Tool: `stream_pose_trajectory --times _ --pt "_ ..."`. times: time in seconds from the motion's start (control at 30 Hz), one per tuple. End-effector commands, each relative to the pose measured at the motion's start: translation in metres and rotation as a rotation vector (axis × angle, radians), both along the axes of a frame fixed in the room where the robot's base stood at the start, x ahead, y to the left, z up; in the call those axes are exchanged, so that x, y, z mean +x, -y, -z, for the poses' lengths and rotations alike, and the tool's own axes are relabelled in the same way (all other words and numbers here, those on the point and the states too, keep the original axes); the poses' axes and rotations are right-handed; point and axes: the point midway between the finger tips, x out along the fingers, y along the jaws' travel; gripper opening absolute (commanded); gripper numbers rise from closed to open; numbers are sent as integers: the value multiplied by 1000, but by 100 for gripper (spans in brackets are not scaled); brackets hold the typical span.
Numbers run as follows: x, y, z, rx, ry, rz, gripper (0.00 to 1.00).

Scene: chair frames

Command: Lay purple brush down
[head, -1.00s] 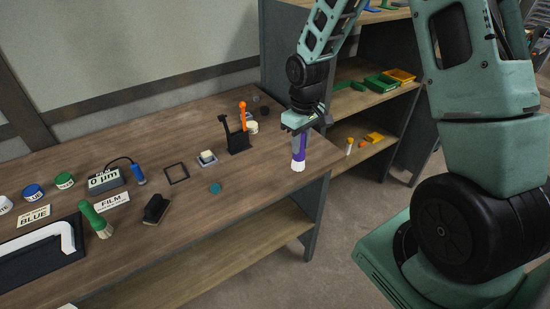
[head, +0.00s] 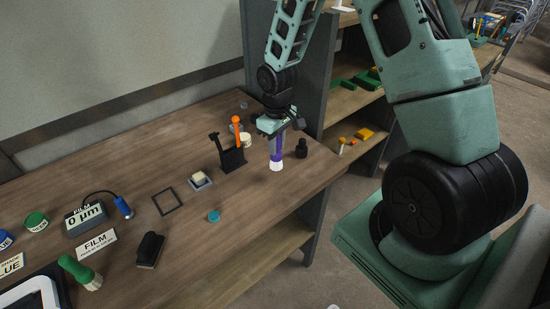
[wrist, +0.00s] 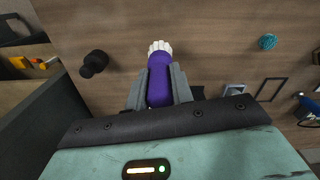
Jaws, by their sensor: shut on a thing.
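The purple brush (head: 276,158) has a purple handle and a white bristle end that points down. It also shows in the wrist view (wrist: 160,82), its white tip pointing away from the gripper. My gripper (head: 277,136) is shut on the purple handle and holds the brush roughly upright at the right part of the wooden bench (head: 236,212). In the wrist view the two grey fingers (wrist: 160,92) press on either side of the handle. I cannot tell whether the bristles touch the bench.
Bare bench lies in front.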

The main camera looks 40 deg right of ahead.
Motion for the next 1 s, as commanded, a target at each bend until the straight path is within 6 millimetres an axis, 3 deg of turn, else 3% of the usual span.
stream_pose_trajectory --times 0.43,0.9,0.93,1.0 --pt "0 0 48 0 -1 0 0" --pt "0 0 58 -1 1 1 0" --pt "0 0 56 -1 1 1 31" --pt "0 0 56 -1 1 1 45"
